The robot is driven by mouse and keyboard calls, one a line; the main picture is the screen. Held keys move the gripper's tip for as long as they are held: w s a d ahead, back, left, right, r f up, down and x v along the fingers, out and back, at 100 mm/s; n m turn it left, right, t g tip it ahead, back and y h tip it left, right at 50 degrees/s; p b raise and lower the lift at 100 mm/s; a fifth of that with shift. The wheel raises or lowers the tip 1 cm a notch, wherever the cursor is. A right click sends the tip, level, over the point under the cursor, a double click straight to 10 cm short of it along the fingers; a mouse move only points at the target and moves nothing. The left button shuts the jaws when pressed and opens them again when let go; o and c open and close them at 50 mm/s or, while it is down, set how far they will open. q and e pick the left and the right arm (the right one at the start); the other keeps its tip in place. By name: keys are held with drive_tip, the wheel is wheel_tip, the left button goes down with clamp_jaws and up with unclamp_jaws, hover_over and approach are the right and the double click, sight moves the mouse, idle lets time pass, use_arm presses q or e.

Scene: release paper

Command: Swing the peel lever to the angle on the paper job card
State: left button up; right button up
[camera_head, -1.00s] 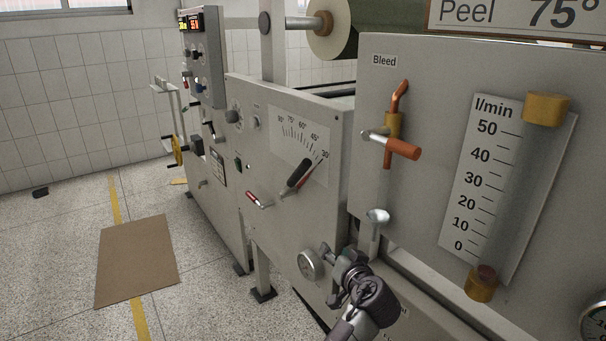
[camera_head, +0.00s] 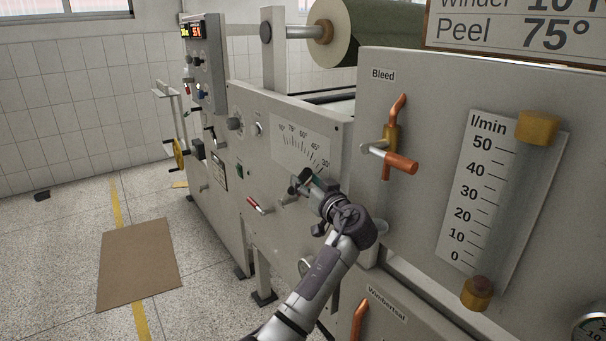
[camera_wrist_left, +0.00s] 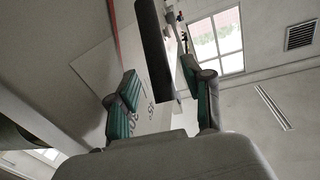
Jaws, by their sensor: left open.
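The peel lever's pivot end (camera_head: 288,198) shows on the grey machine panel below an angle scale (camera_head: 303,142) marked from 90° to 30°. Its dark grip is mostly hidden by my left gripper (camera_head: 307,182) in the head view. In the left wrist view the black grip (camera_wrist_left: 155,48) stands between the two open green-padded fingers. I cannot tell whether either finger touches it. The job card (camera_head: 515,32) at the top right reads "Peel 75°". My right gripper is not in view.
An orange bleed valve (camera_head: 402,163) and a flow meter (camera_head: 495,200) stand to the right. A red-handled lever (camera_head: 254,203) sits left of the peel lever. Open floor lies left.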

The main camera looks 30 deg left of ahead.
use_arm(q)
drive_tip(key=shift+x, duration=1.3)
clamp_jaws()
